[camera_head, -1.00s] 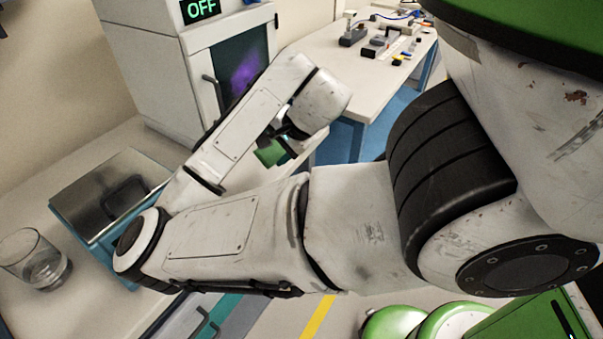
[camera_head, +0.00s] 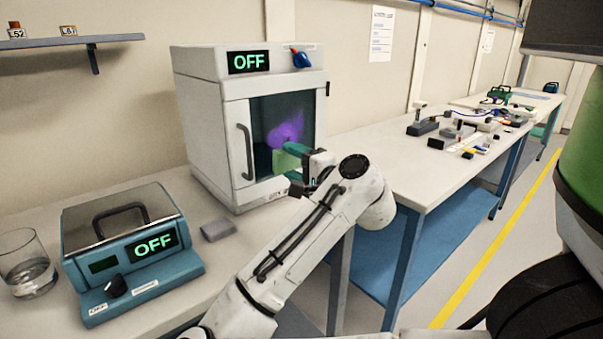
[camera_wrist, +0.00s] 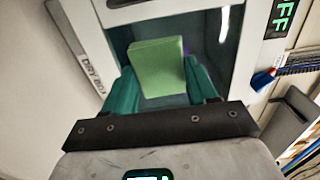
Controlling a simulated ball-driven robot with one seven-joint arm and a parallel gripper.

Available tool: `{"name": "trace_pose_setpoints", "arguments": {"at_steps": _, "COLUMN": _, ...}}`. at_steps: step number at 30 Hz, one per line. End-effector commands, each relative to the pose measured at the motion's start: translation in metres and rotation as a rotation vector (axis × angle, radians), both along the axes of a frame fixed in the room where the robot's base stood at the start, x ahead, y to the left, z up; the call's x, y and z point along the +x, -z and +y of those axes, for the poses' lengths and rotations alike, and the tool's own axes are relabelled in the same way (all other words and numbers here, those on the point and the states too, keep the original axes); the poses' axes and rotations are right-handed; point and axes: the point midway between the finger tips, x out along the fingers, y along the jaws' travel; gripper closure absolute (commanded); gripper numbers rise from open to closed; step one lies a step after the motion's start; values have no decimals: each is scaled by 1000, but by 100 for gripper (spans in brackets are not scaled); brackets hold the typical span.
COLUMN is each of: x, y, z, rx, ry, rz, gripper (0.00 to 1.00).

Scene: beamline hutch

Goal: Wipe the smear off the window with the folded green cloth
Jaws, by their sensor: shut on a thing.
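A white cabinet (camera_head: 208,130) with a dark glass window (camera_head: 262,112) in its door stands on the bench. A blurred purple smear (camera_head: 287,130) is on the window, right of its middle. My gripper (camera_head: 297,165) is in front of the window's lower right and is shut on the folded green cloth (camera_head: 284,161). The cloth lies just below the smear and overlaps it slightly in the head view. In the wrist view the cloth (camera_wrist: 158,68) stands between the two teal fingers, facing the window. I cannot tell whether it touches the glass.
A door handle (camera_head: 246,152) is left of the window. A blue device (camera_head: 135,285) with a lidded top, a glass beaker (camera_head: 27,268) and a small grey block (camera_head: 218,230) are on the bench. A second bench (camera_head: 385,160) with small equipment stands at the right.

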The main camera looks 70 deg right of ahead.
Motion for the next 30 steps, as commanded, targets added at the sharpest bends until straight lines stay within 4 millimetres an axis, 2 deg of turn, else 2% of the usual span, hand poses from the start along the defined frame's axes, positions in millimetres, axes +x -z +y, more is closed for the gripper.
{"name": "trace_pose_setpoints", "arguments": {"at_steps": 15, "x": 39, "y": 0, "z": -24, "rx": 2, "ry": 0, "rz": 3, "gripper": 67}}
{"name": "trace_pose_setpoints", "arguments": {"at_steps": 30, "x": 43, "y": 0, "z": -26, "rx": 0, "ry": 1, "rz": 4, "gripper": 67}}
